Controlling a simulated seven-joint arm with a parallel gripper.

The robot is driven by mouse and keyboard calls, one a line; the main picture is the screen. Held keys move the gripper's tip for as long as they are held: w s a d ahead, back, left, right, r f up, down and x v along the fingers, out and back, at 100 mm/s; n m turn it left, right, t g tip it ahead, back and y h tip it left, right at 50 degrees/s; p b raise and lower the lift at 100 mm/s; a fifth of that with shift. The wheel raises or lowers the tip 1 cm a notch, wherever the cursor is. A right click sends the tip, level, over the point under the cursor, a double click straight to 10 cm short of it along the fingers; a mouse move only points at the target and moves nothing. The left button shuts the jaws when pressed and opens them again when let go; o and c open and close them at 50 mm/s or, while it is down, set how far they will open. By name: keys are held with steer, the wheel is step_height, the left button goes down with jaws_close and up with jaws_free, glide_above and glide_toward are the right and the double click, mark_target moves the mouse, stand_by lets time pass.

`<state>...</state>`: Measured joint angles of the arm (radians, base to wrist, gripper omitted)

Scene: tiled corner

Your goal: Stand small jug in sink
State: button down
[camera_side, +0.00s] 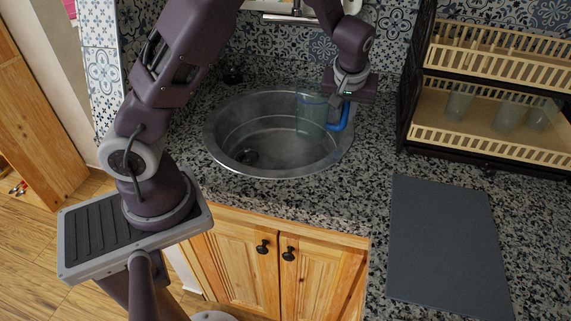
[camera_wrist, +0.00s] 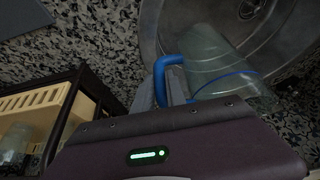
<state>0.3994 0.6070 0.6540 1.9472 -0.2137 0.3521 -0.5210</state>
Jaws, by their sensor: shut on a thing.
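The small jug (camera_side: 312,112) is clear glass with a blue handle and a blue rim band. In the side view it is held over the right part of the round metal sink (camera_side: 228,154). My gripper (camera_side: 341,100) is shut on its blue handle. In the wrist view the jug (camera_wrist: 212,65) leans across the sink's edge in the picture, with the handle (camera_wrist: 163,72) between my gripper's fingers (camera_wrist: 172,90). I cannot tell how far the jug's base is above the sink floor. The sink also shows in the wrist view (camera_wrist: 290,30), with its drain.
A dark dish rack (camera_side: 490,145) with cream trays and several glasses stands on the right. A grey board (camera_side: 445,245) lies flat on the speckled counter (camera_side: 300,200). A tap (camera_side: 290,17) is behind the sink. The sink's left part is empty.

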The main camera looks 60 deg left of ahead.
mark_target(310, 115)
steer(key=shift+n, duration=0.6)
steer(key=s+a+f, duration=0.1)
steer(key=a, duration=0.1)
steer(key=s+a+f, duration=0.2)
steer(key=a, duration=0.1)
steer(key=s+a+f, duration=0.1)
steer(key=a, duration=0.2)
steer(key=shift+s+f, duration=0.3)
step_height(310, 115, down, 10)
steer(key=shift+s+a+f+y, duration=0.15)
steer(key=shift+a+y, duration=0.15)
steer(key=c, duration=1.4)
jaws_free()
steer(key=shift+f, duration=0.1)
steer(key=shift+o, duration=0.2)
